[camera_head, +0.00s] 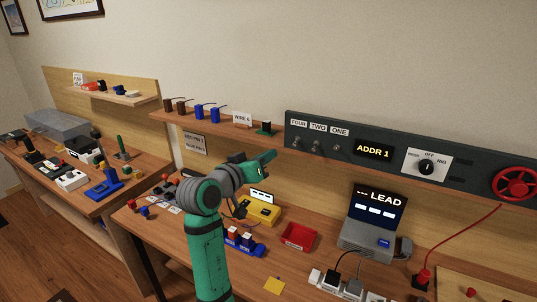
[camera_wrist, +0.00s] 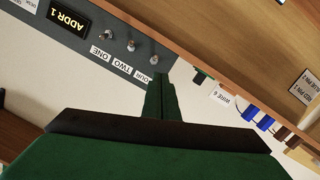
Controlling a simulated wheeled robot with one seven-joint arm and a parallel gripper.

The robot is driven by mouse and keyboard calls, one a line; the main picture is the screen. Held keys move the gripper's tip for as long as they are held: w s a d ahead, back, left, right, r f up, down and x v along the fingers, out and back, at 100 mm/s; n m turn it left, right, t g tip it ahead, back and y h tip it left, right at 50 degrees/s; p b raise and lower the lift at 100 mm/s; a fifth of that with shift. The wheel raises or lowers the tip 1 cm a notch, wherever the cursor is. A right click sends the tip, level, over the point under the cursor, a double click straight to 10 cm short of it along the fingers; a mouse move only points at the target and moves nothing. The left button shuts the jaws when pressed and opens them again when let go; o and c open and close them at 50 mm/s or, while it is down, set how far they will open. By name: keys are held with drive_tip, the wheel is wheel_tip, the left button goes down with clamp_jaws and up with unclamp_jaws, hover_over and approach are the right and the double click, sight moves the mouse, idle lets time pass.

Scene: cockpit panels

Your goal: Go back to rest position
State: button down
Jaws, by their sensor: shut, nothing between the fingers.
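My green and grey arm rises from the bottom middle of the head view and bends to the right. My gripper (camera_head: 268,158) is shut and empty, in the air in front of the wall just below the shelf. It also shows in the wrist view (camera_wrist: 160,82), where its fingers lie together. The dark panel (camera_head: 400,155) with switches, an "ADDR 1" display and a dial is to the right of the gripper. In the wrist view the panel (camera_wrist: 50,50) appears upside down. The gripper appears apart from the panel and the shelf.
The shelf (camera_head: 220,122) with several blue and brown parts is just above my gripper. Below on the bench are a yellow device (camera_head: 262,213), a red bin (camera_head: 299,237), a grey terminal (camera_head: 368,237) and a power strip (camera_head: 345,285). A second bench (camera_head: 120,178) stands at left.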

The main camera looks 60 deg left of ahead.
idle(0.5)
